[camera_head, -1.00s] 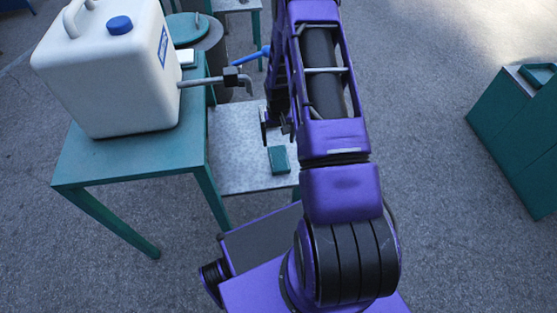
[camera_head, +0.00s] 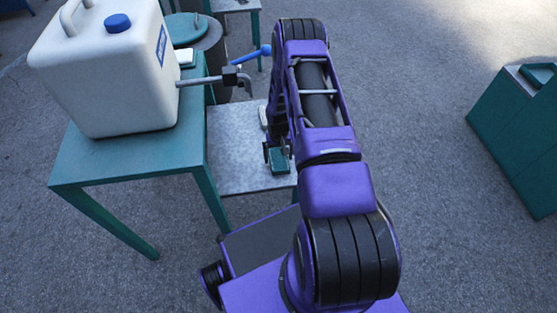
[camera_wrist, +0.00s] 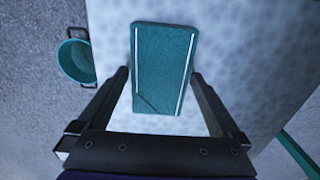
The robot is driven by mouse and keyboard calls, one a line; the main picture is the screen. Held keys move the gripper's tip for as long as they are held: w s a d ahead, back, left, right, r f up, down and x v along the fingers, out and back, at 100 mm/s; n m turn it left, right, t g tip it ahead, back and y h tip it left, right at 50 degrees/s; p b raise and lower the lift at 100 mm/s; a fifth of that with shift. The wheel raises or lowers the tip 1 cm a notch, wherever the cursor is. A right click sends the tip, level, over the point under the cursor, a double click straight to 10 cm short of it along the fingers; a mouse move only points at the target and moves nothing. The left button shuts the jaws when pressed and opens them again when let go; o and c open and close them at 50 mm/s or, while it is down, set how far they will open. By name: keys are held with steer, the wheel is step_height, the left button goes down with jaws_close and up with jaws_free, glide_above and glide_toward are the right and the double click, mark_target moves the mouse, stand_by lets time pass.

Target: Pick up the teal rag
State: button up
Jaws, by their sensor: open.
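The teal rag (camera_wrist: 162,65) is a folded rectangle with two pale stripes, lying on a grey metal surface (camera_wrist: 235,45). In the wrist view my gripper (camera_wrist: 160,75) is open, one finger on each side of the rag's near part. I cannot tell how far above the surface the fingertips are. In the head view the rag (camera_head: 279,161) lies on the low grey table (camera_head: 235,150), partly hidden by my gripper (camera_head: 277,150).
A white jerrycan (camera_head: 105,75) with a blue cap stands on the teal table (camera_head: 75,165) at left. A metal spout with a blue handle (camera_head: 250,56) juts over the low table. A teal bucket (camera_wrist: 76,61) stands beside it. A teal cabinet (camera_head: 515,130) is at right.

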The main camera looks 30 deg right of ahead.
mark_target(278, 158)
steer(key=c, duration=1.1)
step_height(278, 158, up, 10)
steer(key=p, duration=0.1)
